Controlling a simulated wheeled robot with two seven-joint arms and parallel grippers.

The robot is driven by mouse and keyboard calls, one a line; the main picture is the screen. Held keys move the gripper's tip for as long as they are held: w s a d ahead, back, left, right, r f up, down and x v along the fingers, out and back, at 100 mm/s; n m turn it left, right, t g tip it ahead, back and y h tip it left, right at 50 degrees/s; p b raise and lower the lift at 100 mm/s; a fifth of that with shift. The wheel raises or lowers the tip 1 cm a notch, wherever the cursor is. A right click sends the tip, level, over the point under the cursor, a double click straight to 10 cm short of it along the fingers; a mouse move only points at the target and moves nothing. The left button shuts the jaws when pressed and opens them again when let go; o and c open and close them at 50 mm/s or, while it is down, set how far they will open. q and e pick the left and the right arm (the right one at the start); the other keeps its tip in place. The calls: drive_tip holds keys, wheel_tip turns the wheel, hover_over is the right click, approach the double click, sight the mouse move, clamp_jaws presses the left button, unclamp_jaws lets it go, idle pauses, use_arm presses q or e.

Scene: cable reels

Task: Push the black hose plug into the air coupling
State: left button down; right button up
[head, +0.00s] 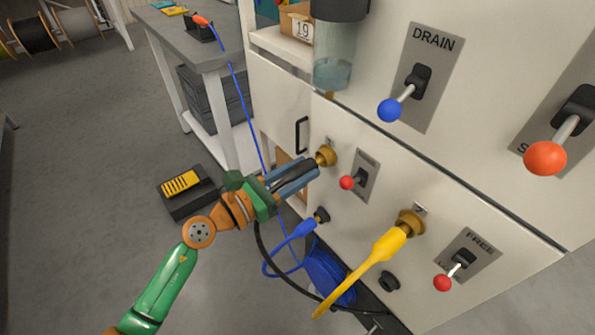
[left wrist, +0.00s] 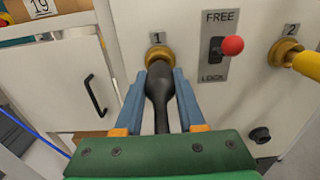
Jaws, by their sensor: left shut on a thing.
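My left gripper (head: 312,168) is shut on the black hose plug (left wrist: 159,90), whose black hose (head: 262,245) hangs below the gripper. The brass air coupling (left wrist: 158,54) sits on the white panel under a label "1", and it also shows in the head view (head: 326,156). The plug points at the coupling, and its front end meets or nearly meets the coupling's opening. I cannot tell whether any of it is inside. The red-knobbed lever (left wrist: 232,45) beside it is on a FREE/LOCK plate. My right gripper is not in view.
A yellow hose plug (head: 388,243) sits at coupling 2 (head: 410,222), lower right. A blue-knobbed DRAIN lever (head: 389,110) stands out above. A door handle (head: 301,135) is left of coupling 1.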

use_arm(q)
drive_tip(key=shift+w+d, duration=0.15)
drive_tip(key=shift+d, duration=0.05)
drive_tip(key=shift+c, duration=2.1)
unclamp_jaws()
